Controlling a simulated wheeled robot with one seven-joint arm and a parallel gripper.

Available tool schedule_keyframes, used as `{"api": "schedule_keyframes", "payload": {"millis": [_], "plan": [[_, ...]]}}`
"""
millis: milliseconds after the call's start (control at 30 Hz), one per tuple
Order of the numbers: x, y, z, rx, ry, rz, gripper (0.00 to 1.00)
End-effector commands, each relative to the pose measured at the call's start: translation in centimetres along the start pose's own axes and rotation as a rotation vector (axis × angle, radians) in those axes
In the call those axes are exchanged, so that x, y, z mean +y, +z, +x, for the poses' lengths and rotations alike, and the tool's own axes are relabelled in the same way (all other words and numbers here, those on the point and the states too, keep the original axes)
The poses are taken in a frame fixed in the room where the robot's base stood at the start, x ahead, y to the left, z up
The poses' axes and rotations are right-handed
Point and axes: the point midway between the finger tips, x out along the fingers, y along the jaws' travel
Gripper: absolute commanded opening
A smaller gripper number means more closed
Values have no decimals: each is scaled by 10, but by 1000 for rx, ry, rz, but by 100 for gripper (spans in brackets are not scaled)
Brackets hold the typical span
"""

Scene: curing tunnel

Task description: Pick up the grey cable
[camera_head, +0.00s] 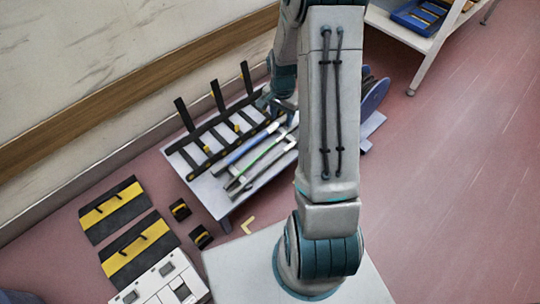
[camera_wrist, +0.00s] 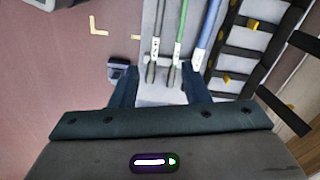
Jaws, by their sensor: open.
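The grey cable (camera_wrist: 158,22) lies on the pale table (camera_head: 214,196), leftmost of three cables in the wrist view, with a white label and a dark end. It also shows in the head view (camera_head: 266,170). The green cable (camera_wrist: 182,24) lies close beside it, and the blue cable (camera_wrist: 209,26) is further right. My gripper (camera_wrist: 159,68) is open in the wrist view. The ends of the grey and green cables appear between its fingers, and the blue cable's end is near the right finger. Contact cannot be told. In the head view my arm hides part of the table.
A black rack (camera_head: 216,134) with upright posts stands along the table's wall side. Black-and-yellow panels (camera_head: 115,207) and small black blocks (camera_head: 180,210) lie on the floor at left. A white shelf (camera_head: 427,44) with a blue tray (camera_head: 411,20) stands top right. The floor at right is clear.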

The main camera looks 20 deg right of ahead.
Motion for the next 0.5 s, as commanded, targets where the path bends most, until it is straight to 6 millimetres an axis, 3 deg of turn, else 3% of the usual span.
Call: {"api": "schedule_keyframes", "payload": {"millis": [200, 367, 500], "plan": [[4, -24, 42, -20, 4, 168, 42], [6, -29, 60, -25, 4, 213, 42], [6, -28, 86, -25, 4, 217, 42]]}}
